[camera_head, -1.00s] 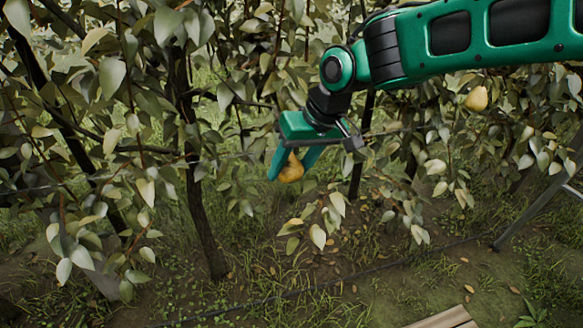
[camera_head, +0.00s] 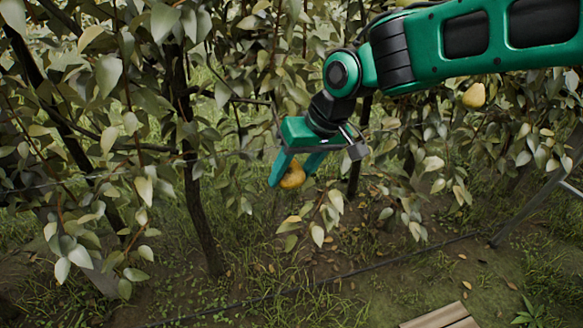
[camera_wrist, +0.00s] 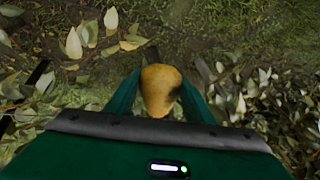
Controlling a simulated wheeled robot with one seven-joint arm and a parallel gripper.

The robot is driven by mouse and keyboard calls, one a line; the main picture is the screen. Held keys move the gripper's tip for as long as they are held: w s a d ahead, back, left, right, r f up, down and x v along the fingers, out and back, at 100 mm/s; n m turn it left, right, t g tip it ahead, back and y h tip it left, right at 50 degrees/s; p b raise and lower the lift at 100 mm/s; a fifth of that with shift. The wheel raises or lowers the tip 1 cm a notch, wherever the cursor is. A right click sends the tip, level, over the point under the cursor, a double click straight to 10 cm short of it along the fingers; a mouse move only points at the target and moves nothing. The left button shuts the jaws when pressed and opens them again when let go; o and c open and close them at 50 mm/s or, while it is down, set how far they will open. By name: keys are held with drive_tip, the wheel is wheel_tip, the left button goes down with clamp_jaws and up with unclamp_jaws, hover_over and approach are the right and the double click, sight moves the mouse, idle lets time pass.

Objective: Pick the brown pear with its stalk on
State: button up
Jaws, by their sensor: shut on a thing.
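A yellow-brown pear (camera_head: 293,175) is held between the two green fingers of my gripper (camera_head: 290,177), in front of the foliage. In the wrist view the pear (camera_wrist: 160,88) sits between the fingertips, with a dark patch on its right side. My gripper (camera_wrist: 160,96) is shut on it there, one finger on each side. The pear hangs clear above the ground. I cannot make out its stalk or whether a twig still joins it.
Another yellow pear (camera_head: 474,95) hangs at the right, below my arm. A dark trunk (camera_head: 199,200) stands left of my gripper. Leafy branches surround it. A dark hose (camera_head: 350,272) crosses the ground, and wooden slats (camera_head: 440,319) show at the bottom.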

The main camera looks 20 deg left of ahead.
drive_tip(key=shift+s+d+f, duration=0.15)
drive_tip(key=shift+s+d, duration=0.2)
drive_tip(key=shift+s, duration=0.2)
drive_tip(key=shift+s+d+f, duration=0.1)
drive_tip(key=shift+s+d, duration=0.2)
drive_tip(key=shift+s, duration=0.25)
drive_tip(key=shift+s, duration=0.1)
